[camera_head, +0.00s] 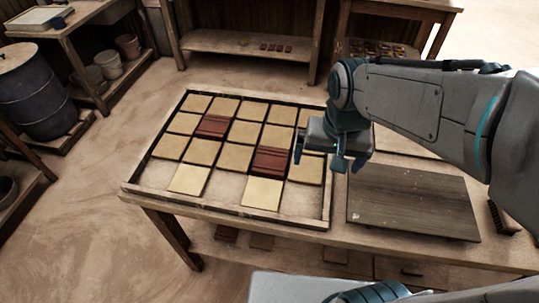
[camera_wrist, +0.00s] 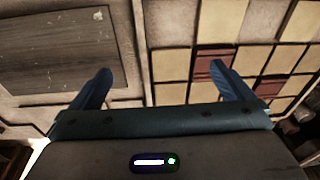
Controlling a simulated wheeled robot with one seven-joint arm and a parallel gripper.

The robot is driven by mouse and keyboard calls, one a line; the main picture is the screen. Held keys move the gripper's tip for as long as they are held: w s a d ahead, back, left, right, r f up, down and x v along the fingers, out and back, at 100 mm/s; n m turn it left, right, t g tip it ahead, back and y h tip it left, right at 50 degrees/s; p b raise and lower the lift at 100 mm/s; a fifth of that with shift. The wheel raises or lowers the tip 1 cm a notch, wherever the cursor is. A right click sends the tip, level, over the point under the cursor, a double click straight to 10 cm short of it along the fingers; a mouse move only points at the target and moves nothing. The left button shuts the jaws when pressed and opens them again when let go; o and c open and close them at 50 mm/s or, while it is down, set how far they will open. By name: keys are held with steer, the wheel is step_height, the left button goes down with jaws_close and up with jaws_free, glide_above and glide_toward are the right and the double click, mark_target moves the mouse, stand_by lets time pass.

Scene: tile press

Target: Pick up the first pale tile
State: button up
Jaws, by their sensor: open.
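Two pale tiles lie in the front row of the wooden tray (camera_head: 327,205). One pale tile (camera_head: 188,179) is left of centre, and the other pale tile (camera_head: 262,192) is right of centre. Both also show at the top of the wrist view, one near the middle (camera_wrist: 221,20) and one at the right (camera_wrist: 301,21). My gripper (camera_head: 349,164) is open and empty, above the tray's right edge and to the right of both pale tiles. In the wrist view, its fingers (camera_wrist: 160,72) are spread with nothing between them.
Several tan tiles (camera_head: 241,130) and two dark red tiles (camera_head: 212,126) (camera_head: 270,161) fill the rows behind. Bare spaces lie beside the pale tiles. A dark board (camera_head: 410,205) lies right of the tray. Shelves, a barrel (camera_head: 36,92) and buckets stand beyond the table.

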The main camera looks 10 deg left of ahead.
steer(key=g, duration=0.2)
glide_above(262, 193)
step_height(262, 193, down, 4)
steer(key=shift+m+h, duration=0.3)
steer(key=f, duration=0.4)
steer(key=f+b, duration=0.1)
steer(key=f, duration=0.3)
steer(key=shift+s+d+f, duration=0.1)
steer(key=shift+s+f, duration=0.05)
steer(key=shift+s, duration=0.05)
steer(key=shift+w+f, duration=0.2)
steer(key=shift+f, duration=2.65)
steer(key=c, duration=1)
